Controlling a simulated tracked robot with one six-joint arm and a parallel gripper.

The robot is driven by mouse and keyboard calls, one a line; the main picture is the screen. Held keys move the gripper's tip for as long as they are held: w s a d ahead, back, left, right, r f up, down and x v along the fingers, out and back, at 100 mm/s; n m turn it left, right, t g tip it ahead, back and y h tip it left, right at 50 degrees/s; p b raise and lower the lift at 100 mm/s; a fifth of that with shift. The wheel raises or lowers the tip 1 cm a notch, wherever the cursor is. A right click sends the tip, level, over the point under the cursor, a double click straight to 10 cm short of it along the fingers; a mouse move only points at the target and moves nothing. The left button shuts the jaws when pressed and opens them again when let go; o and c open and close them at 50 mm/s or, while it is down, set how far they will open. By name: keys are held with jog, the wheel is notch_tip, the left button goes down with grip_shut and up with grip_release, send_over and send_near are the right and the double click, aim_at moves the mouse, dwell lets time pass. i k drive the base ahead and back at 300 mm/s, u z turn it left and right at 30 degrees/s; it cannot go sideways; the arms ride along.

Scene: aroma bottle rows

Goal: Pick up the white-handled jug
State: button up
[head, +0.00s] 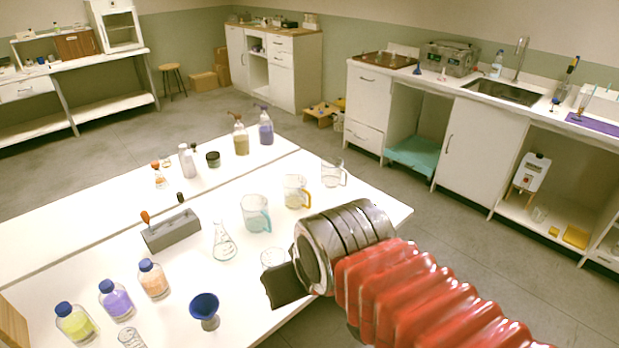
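Three clear jugs stand in a slanting row on the white table (375,208). The farthest one, the white-handled jug (331,173), has a pale handle on its right side. Nearer are a yellow-handled jug (295,190) and a teal-handled jug (254,212). My gripper (285,286) is over the table's near right part, in front of the jugs and apart from them in the picture. Only a dark finger part shows past the wrist; whether it is open or shut is hidden.
A small beaker (271,258) stands close behind my gripper in the picture. A conical flask (223,243), a blue funnel (204,309) and several blue-capped bottles stand to the left. A grey rack (171,231) is behind them. Bare tabletop lies right of the white-handled jug.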

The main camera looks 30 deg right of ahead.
aim_at(331, 169)
jog(key=u, duration=3.55)
jog(key=k, duration=1.95)
jog(key=z, duration=0.05)
